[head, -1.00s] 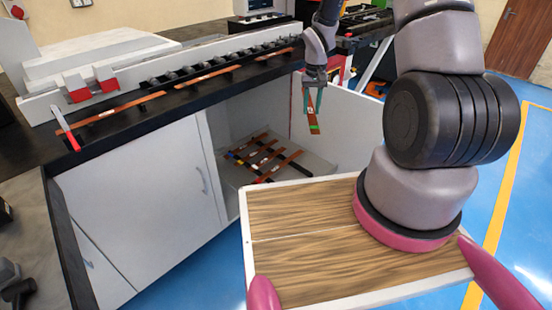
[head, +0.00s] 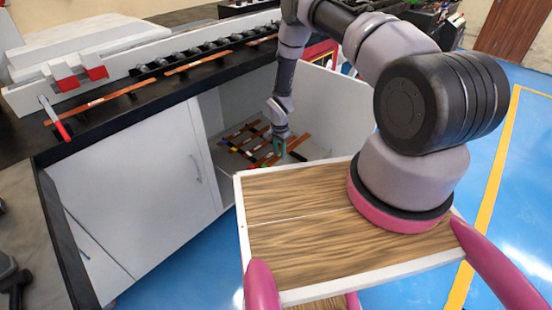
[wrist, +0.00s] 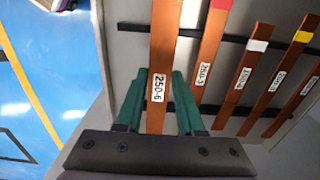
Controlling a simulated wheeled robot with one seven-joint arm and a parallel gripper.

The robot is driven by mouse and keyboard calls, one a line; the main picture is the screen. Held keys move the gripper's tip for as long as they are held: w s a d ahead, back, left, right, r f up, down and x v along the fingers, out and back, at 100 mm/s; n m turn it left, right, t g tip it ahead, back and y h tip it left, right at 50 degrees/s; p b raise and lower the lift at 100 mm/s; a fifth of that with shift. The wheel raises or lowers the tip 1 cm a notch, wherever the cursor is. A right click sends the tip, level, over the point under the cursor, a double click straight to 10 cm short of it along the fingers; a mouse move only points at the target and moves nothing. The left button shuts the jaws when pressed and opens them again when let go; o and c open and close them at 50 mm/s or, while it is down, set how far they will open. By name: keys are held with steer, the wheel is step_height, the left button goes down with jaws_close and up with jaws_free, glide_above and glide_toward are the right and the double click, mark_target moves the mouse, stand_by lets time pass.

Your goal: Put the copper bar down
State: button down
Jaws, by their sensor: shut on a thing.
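My gripper (head: 279,148) is down in the open cabinet bay in the head view. In the wrist view my gripper (wrist: 159,90) has its green fingers either side of a copper bar (wrist: 164,45) labelled 250-6, and it is shut on that bar. Several other copper bars lie to the right in the wrist view, the nearest (wrist: 209,45) labelled 250-3, across dark cross strips. The held bar lies beside them, roughly side by side; whether it touches the strips I cannot tell. In the head view the bars (head: 240,131) sit on the bay's floor, partly hidden by my gripper.
A white cabinet door (head: 333,110) stands open to the right of the bay. The closed cabinet front (head: 130,195) is to the left. Above is a black worktop (head: 110,115) with a long copper strip (head: 190,66) and rollers.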

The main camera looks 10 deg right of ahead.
mark_target(279, 156)
steer(key=shift+f, duration=2.6)
steer(key=shift+f, duration=0.1)
steer(key=c, duration=0.5)
jaws_free()
step_height(279, 156, up, 12)
steer(key=shift+r, duration=0.15)
